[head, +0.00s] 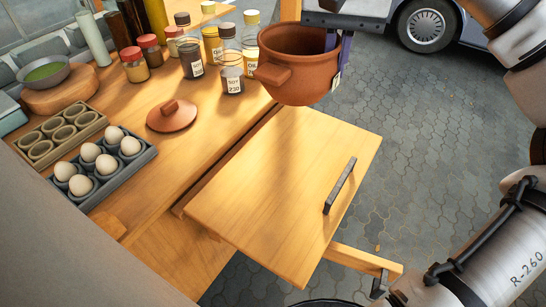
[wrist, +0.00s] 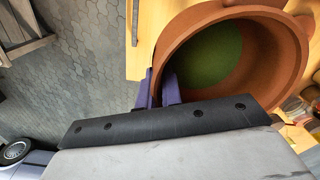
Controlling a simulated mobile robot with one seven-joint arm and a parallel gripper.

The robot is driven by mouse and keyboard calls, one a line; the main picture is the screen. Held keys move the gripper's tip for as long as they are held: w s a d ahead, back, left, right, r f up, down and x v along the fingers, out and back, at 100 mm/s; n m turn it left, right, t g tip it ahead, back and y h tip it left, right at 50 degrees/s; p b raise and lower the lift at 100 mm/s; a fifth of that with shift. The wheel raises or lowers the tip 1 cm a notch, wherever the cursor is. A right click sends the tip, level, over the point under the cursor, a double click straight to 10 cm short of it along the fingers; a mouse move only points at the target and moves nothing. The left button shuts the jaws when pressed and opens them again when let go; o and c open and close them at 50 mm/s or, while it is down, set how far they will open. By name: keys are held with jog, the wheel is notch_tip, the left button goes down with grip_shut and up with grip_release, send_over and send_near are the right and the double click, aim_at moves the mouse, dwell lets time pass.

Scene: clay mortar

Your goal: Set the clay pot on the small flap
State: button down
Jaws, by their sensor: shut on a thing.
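The clay pot (head: 290,70) is a brown-orange round pot with a side handle. It hangs upright near the far end of the small flap; the gap to the flap cannot be judged. My gripper (head: 338,62) is shut on the right side of its rim with purple fingers. In the wrist view the pot (wrist: 160,75) shows from above with something green inside, and my fingers (wrist: 165,90) grip its wall. The small flap (head: 280,185) is a bare wooden board with a dark handle, folded out level beside the counter. The wrist view shows part of it (wrist: 147,45).
A clay lid (head: 171,115) lies on the wooden counter (head: 195,140). An egg tray (head: 105,185), an empty tray (head: 60,135), a bowl on a wooden block (head: 58,93), and several jars and bottles (head: 232,75) stand there. Paving and a vehicle (head: 425,25) lie beyond.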

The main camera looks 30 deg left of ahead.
jog(key=shift+a+f, duration=0.1)
jog(key=shift+a, duration=0.3)
jog(key=b, duration=0.2)
send_over(312, 169)
notch_tip(312, 169, down, 20)
jog(key=shift+r, duration=0.15)
jog(key=c, duration=1.6)
grip_release()
jog(key=shift+o, duration=0.2)
notch_tip(312, 169, up, 12)
jog(key=shift+p, duration=0.35)
